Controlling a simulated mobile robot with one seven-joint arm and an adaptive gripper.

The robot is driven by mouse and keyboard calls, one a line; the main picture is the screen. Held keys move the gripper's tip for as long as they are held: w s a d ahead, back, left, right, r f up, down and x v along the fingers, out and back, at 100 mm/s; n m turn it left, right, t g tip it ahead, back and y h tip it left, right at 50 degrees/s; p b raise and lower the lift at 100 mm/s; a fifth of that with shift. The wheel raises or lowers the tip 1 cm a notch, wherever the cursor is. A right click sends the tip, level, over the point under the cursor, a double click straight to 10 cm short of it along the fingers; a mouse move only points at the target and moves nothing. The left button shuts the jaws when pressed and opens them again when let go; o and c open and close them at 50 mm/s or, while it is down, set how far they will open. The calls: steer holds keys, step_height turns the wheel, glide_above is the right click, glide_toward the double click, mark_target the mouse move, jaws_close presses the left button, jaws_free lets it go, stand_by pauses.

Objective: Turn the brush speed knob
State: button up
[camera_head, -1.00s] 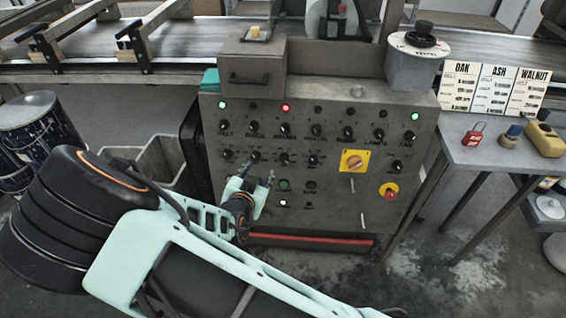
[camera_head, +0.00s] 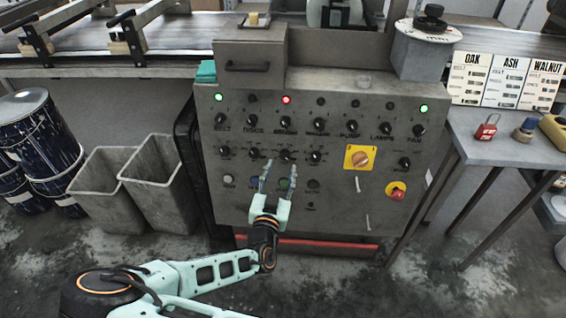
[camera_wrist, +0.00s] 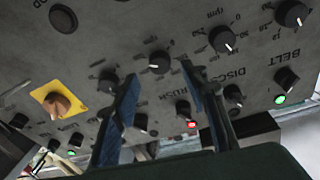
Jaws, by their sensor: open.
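The grey control panel (camera_head: 345,215) faces me with rows of black knobs. The brush speed knob (camera_head: 286,156) is in the second row, below the brush switch (camera_head: 284,122). My gripper (camera_head: 282,167) is open and empty, its two fingers pointing up at the panel just below this knob. In the wrist view, where the panel appears upside down, the brush speed knob (camera_wrist: 160,62) shows between and just beyond the fingertips (camera_wrist: 159,76). I cannot tell whether the fingers touch the panel. The knob is not gripped.
Neighbouring knobs stand close on both sides: the discs knob (camera_head: 254,153) and another knob (camera_head: 316,157). A yellow-plated orange rotary switch (camera_head: 360,158) and a red stop button (camera_head: 397,192) are to the right. Grey bins (camera_head: 160,190) stand left; a side table (camera_head: 480,147) stands right.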

mark_target(284, 157)
steer(key=shift+w+d, duration=0.15)
steer(key=shift+w, duration=0.95)
steer(key=shift+w+d, duration=0.1)
steer(key=shift+w, duration=1)
steer(key=shift+c, duration=0.5)
jaws_close()
